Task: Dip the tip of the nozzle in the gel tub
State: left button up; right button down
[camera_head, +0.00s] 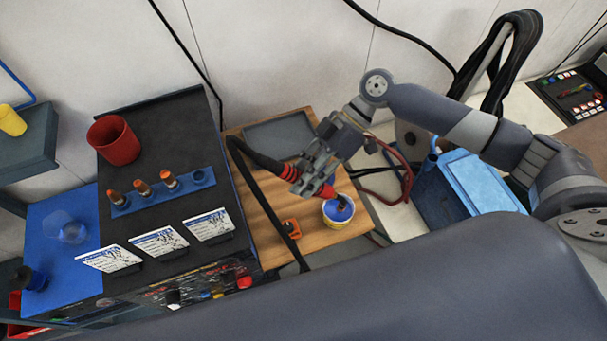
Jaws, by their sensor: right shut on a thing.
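My right gripper (311,184) is shut on the red welding torch (268,163), whose black cable trails off to the left. The torch slants down to the right, and its front end shows beyond the fingers, over the gel tub. My left gripper is not in view.
An orange tool (291,228) lies left of the tub. A blue bin (466,186) stands to the right. On the dark cabinet at left are a red cup (114,141), a blue rack (163,191) with several copper-coloured pieces, and label cards. The wooden board (262,213) has some free room.

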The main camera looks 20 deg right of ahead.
jog(key=shift+s+a+r+p, duration=0.1)
jog(key=shift+s+r+p, duration=0.1)
jog(key=shift+r+p, duration=0.7)
jog(key=shift+s+r+p, duration=0.15)
jog(key=shift+r+p, duration=0.5)
jog(key=shift+r, duration=0.4)
jog(key=shift+s+a+r+p, duration=0.1)
jog(key=shift+s+r+p, duration=0.1)
jog(key=shift+r+p, duration=0.7)
